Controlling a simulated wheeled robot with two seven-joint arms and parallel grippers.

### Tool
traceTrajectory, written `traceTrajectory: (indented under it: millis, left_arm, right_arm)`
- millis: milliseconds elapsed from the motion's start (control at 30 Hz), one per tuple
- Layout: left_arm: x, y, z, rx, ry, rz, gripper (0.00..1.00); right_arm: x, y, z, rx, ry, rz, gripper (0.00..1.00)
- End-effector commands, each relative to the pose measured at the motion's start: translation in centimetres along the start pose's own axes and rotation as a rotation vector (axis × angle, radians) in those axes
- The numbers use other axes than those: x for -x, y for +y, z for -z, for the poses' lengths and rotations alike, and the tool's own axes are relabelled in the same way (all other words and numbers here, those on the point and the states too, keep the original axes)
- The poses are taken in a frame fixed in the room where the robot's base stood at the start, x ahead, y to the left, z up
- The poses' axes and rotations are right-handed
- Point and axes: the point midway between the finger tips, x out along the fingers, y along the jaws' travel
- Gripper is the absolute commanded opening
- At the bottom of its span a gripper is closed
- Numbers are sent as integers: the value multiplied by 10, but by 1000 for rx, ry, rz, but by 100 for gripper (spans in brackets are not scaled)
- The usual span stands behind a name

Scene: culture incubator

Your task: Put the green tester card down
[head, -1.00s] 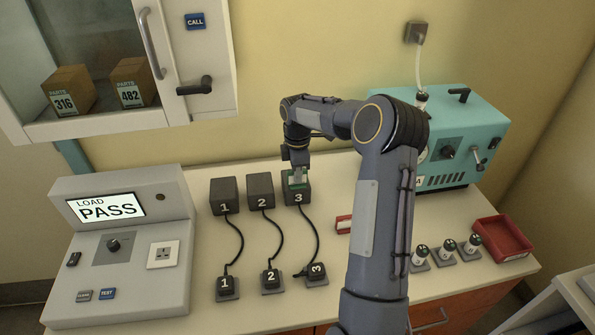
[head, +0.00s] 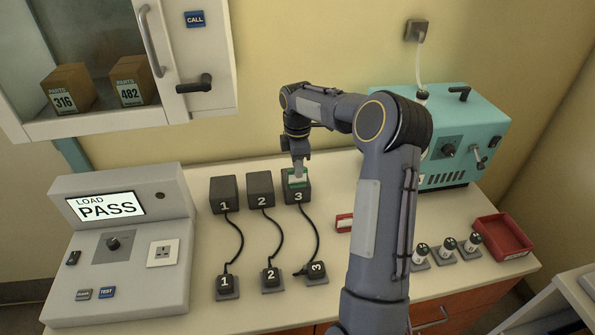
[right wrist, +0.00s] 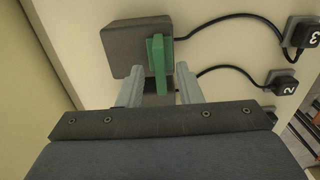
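The green tester card (head: 299,184) is on the top of the dark box marked 3 (head: 298,197). In the right wrist view the card (right wrist: 158,62) shows as an upright green piece against the grey box (right wrist: 125,45). My right gripper (head: 298,174) is just above the card in the head view. In the right wrist view its two pale fingers (right wrist: 160,84) stand apart on either side of the card's near end, with gaps visible. The gripper looks open. My left gripper is in neither view.
Boxes 1 (head: 225,196) and 2 (head: 261,191) stand left of box 3, cabled to numbered plugs in front. The tester (head: 110,211) at left reads LOAD PASS. A teal machine (head: 465,135), a red tray (head: 503,238) and several vials are at right.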

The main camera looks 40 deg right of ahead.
Motion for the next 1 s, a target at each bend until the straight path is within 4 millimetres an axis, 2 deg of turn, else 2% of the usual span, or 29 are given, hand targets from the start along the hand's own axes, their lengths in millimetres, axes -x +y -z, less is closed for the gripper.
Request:
traceTrajectory:
  millis: [200, 333, 500, 733, 767, 867, 967, 1000]
  left_arm:
    - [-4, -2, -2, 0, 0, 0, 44]
    - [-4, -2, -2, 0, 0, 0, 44]
    - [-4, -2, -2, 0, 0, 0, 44]
    - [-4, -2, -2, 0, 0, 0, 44]
    - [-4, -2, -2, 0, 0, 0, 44]
    - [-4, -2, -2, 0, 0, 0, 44]
    - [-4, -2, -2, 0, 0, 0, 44]
    - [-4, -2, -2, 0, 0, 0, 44]
  right_arm:
    - [50, 1, 1, -1, 1, -6, 32]
    - [74, 1, 1, 0, 1, -3, 32]
    - [91, 0, 1, 0, 1, -1, 32]
    - [102, -7, 3, -15, 6, -10, 32]
    - [106, -11, 6, -29, 11, -18, 32]
    - [127, -42, 18, -112, 45, -58, 32]
    - [146, -94, 32, -260, 114, -100, 32]
    - [150, -119, 37, -332, 152, -113, 32]
